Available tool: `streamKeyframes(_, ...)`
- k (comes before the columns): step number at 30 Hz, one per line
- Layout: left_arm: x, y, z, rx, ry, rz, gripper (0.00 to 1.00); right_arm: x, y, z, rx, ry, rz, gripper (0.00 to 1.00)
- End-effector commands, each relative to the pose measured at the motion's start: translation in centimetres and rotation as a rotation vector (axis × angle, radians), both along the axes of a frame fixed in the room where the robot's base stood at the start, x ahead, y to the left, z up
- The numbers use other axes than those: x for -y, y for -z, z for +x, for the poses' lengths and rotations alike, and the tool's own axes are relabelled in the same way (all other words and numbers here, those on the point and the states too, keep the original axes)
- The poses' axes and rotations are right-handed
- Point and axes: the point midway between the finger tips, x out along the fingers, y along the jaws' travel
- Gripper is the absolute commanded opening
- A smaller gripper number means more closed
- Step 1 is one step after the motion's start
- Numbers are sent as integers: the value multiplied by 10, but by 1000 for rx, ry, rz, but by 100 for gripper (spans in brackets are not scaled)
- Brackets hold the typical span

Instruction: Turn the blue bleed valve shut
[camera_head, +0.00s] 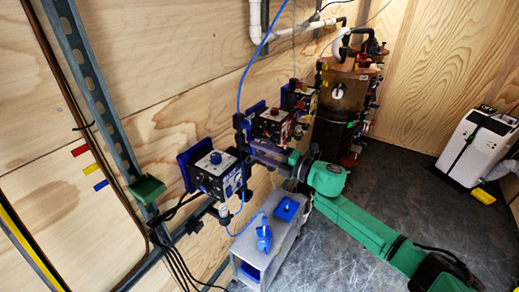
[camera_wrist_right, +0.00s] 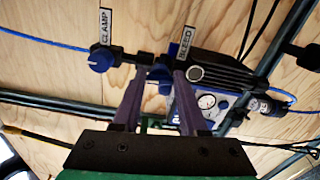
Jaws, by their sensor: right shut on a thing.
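In the right wrist view, a BLEED label (camera_wrist_right: 186,45) stands just above the right fingertip, and a CLAMP label (camera_wrist_right: 104,28) stands above a blue knob (camera_wrist_right: 100,60) to the left. My right gripper (camera_wrist_right: 160,74) has its two purple-grey fingers around a small dark part by the BLEED label, which I take as the bleed valve (camera_wrist_right: 158,72). The fingertips hide much of it, so its blue colour and handle angle cannot be made out. In the head view my right gripper (camera_head: 262,152) reaches in from the right to the wall fittings. My left gripper is not in view.
A grey cart (camera_head: 282,240) with blue items stands below. A brown tank (camera_head: 340,105) and a white machine (camera_head: 476,145) stand farther back. The grey floor between is open.

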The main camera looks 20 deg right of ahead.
Motion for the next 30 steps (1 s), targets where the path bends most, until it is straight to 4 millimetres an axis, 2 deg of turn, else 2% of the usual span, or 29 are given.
streamKeyframes(9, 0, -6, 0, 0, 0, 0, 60, 0, 1, 0, -73, 1, 86, 0)
streamKeyframes(24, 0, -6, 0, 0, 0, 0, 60, 0, 1, 0, -85, 1, 101, 0)
streamKeyframes(25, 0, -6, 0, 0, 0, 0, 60, 0, 1, 0, -85, 1, 101, 54)
streamKeyframes(26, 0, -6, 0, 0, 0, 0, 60, 0, 1, 0, -84, 1, 100, 65)
streamKeyframes(27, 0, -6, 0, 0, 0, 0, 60, 0, 1, 0, -84, 1, 100, 72)
streamKeyframes(30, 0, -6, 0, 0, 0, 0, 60, 0, 1, 0, -84, 1, 99, 72)
